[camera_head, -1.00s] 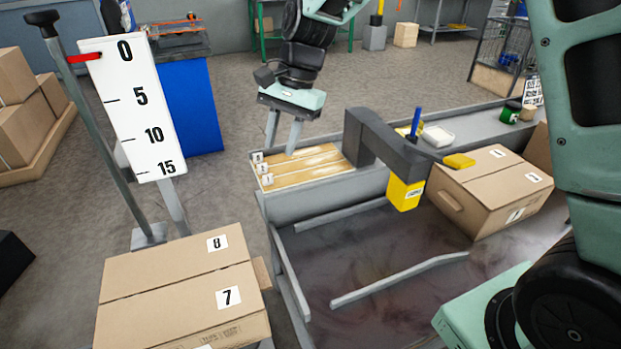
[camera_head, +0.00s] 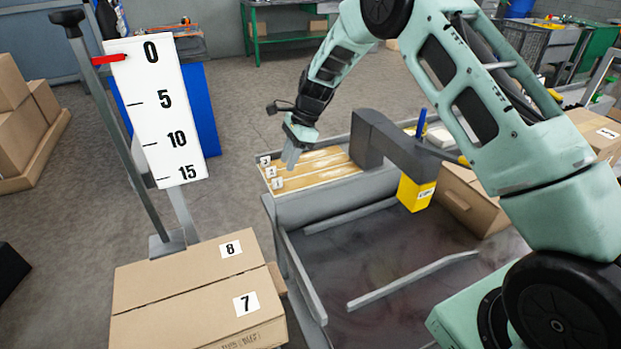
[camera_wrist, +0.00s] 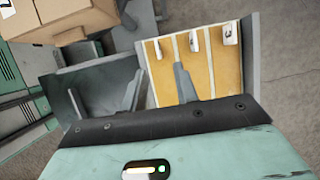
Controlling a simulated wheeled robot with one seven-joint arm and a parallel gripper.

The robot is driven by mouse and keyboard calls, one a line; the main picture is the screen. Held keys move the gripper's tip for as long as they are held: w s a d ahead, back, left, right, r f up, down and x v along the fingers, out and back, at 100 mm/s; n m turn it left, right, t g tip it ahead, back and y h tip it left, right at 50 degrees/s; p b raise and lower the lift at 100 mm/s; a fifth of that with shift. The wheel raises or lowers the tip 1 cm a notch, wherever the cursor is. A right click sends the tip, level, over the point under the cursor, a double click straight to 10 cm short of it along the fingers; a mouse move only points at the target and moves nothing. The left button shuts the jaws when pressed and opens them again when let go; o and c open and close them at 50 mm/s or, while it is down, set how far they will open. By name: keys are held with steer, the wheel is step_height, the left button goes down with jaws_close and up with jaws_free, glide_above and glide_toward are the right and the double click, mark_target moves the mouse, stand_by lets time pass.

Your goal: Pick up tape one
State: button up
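Tape one (camera_head: 310,180) appears to be the strip nearest the head camera, with tag 1 (camera_head: 277,184). My gripper (camera_head: 290,165) points down over the tagged end of the board, empty. In the wrist view its two grey fingers (camera_wrist: 157,68) are apart, one over the board and one left of it. Contact cannot be told.
A dark grey arm-shaped fixture (camera_head: 385,145) with a yellow block (camera_head: 415,194) stands right of the board. A grey trough with loose rails (camera_head: 410,280) lies in front.

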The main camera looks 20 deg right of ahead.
mark_target(281, 178)
steer(key=shift+p+x, duration=0.45)
steer(key=shift+x, duration=2.95)
steer(key=shift+a, duration=0.1)
jaws_close()
